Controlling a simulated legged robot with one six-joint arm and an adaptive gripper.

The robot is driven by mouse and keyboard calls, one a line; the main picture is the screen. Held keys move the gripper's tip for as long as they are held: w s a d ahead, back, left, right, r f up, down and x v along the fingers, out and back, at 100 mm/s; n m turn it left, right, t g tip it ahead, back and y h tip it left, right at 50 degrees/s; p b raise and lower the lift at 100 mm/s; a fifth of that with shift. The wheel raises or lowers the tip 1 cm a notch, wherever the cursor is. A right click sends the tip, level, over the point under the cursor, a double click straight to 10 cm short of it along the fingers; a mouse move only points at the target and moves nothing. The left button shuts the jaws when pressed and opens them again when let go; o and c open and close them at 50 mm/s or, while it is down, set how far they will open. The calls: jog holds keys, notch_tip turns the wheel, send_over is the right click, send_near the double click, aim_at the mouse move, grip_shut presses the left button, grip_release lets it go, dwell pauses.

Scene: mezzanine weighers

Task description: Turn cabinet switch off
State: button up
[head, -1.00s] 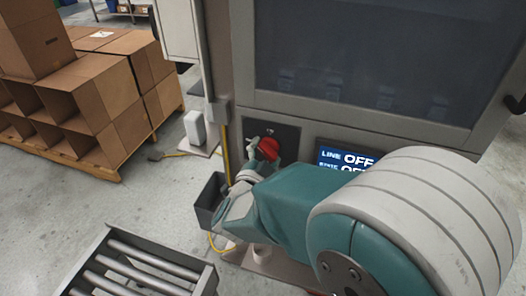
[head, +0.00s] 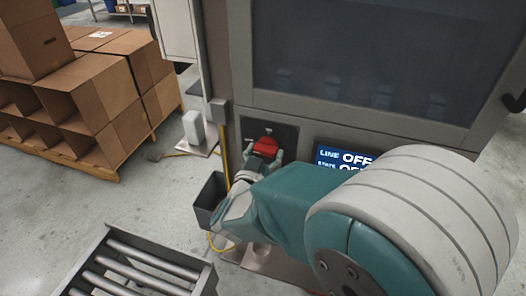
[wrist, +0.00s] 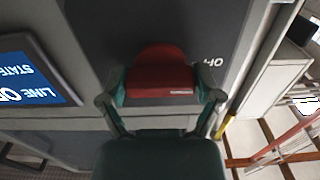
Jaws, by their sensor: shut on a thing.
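The red switch handle (head: 266,146) sits on a dark plate (head: 286,133) on the front of the grey cabinet (head: 240,60), below its large dark window. In the wrist view the red handle (wrist: 162,72) lies between the two fingers of my gripper (wrist: 162,95), one finger at each side. My gripper (head: 265,156) is shut on the handle in the head view too. A display (head: 345,158) right of the switch reads "LINE OFF", with a second line partly hidden by my arm. An "HO"-like marking, upside down, shows on the plate in the wrist view.
A grey bin (head: 210,195) hangs left of my gripper, near a yellow cable. A roller conveyor (head: 140,268) stands at the lower left. Stacked cardboard boxes (head: 95,95) stand on a pallet at the left. Open floor lies between them.

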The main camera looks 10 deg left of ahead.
jog(key=shift+w+r, duration=0.1)
jog(key=shift+r, duration=0.1)
dwell(0.4)
jog(key=o, duration=0.9)
jog(key=shift+f, duration=0.1)
jog(key=shift+s+a+n, duration=0.15)
jog(key=shift+s+n, duration=0.15)
jog(key=shift+s, duration=0.2)
jog(key=s, duration=1.1)
jog(key=shift+a, duration=0.4)
